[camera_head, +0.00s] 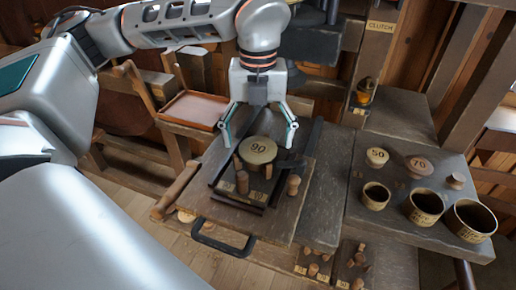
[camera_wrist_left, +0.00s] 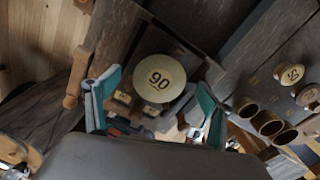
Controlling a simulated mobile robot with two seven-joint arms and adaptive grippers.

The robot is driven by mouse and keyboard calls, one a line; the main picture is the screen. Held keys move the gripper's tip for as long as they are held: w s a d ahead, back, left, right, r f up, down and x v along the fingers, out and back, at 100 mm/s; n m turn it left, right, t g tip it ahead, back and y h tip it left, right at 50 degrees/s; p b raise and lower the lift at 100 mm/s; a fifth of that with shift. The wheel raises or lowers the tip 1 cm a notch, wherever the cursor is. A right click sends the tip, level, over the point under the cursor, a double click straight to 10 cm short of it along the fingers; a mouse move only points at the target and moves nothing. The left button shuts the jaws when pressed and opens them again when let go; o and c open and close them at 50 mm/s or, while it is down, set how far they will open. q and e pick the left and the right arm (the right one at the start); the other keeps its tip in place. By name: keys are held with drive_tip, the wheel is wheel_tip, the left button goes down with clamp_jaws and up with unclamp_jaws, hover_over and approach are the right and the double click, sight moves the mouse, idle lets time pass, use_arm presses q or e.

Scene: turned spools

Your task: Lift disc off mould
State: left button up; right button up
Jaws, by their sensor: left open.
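A round tan disc marked 90 (camera_head: 257,151) sits on a dark wooden board (camera_head: 222,212), inside a low black frame (camera_head: 240,203). It also shows in the wrist view (camera_wrist_left: 160,77). Small wooden pegs (camera_head: 242,183) stand around it. What lies directly under the disc is hidden, so I cannot make out the mould. My left gripper (camera_head: 258,140) is open and points down over the disc. Its teal-lined fingers are on either side of the disc, apart from it in the wrist view (camera_wrist_left: 157,84). My right gripper is not in view.
To the right, a grey bench holds discs marked 50 (camera_head: 377,156) and 70 (camera_head: 419,165) and three dark-mouthed cups (camera_head: 422,206). An empty brown tray (camera_head: 194,109) is at the back left. A black handle (camera_head: 222,243) sticks out at the board's front. A clutch sign (camera_head: 381,26) hangs behind.

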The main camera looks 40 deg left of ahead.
use_arm(q)
drive_tip(key=shift+f, duration=0.4)
idle(0.4)
